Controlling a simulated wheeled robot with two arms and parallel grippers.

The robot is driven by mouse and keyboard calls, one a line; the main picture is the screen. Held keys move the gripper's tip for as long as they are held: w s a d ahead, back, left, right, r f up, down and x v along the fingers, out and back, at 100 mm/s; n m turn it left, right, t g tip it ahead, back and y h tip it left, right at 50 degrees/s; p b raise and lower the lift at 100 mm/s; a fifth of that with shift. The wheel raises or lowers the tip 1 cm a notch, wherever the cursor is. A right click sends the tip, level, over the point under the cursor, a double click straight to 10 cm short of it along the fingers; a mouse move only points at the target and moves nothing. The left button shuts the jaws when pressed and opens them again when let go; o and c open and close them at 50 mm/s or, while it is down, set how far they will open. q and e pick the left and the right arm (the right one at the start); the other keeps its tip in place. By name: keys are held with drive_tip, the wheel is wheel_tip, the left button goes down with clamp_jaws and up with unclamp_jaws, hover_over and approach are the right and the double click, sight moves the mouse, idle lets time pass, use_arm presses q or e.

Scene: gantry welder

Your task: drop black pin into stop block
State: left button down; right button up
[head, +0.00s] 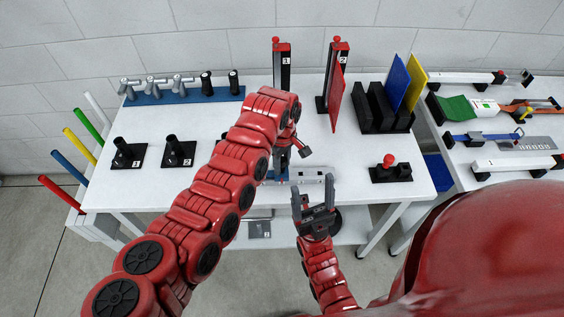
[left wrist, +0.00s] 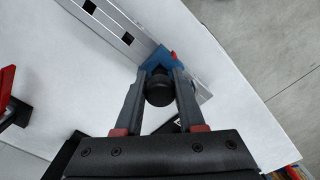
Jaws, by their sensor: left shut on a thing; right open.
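In the left wrist view my left gripper (left wrist: 158,92) is shut on the black pin (left wrist: 158,88), whose round dark head shows between the fingertips. My right gripper (head: 315,200) is open and empty, in front of the rail.
A blue rack (head: 180,96) with metal clamps and two black pieces stands at the back left. Black numbered bases (head: 127,154) stand at the left. Red posts (head: 282,62), a black slotted holder (head: 382,108) and a red-knobbed block (head: 390,170) stand to the right.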

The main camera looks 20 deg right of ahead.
use_arm(q)
drive_tip(key=shift+f, duration=0.45)
drive_tip(key=shift+c, duration=2.2)
unclamp_jaws()
